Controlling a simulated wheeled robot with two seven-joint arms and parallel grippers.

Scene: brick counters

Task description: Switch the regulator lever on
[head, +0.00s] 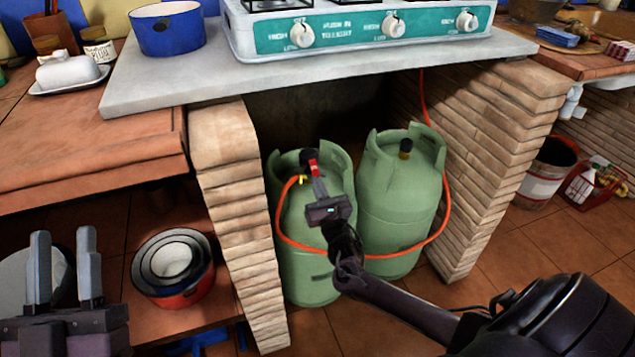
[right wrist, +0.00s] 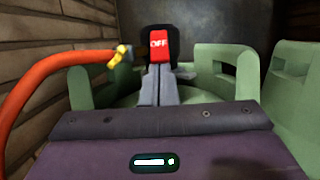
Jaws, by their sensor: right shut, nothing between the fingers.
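The regulator (head: 308,157) sits on top of the left green gas bottle (head: 308,255). Its red lever (right wrist: 158,45) faces me in the right wrist view and reads OFF; the lever also shows small in the head view (head: 314,168). My right gripper (right wrist: 158,70) is shut and empty, with its fingertips at the lower end of the lever. I cannot tell whether they touch it. The fingertips hide the part of the regulator below the lever. My left gripper (head: 63,232) is open and empty at the lower left, far from the bottles.
An orange hose (head: 445,205) runs from the regulator around the bottles. A second green bottle (head: 402,200) stands close on the right. Brick pillars (head: 240,215) flank the niche, and a counter slab (head: 165,82) with a stove (head: 360,30) lies above. Nested pots (head: 172,262) stand at lower left.

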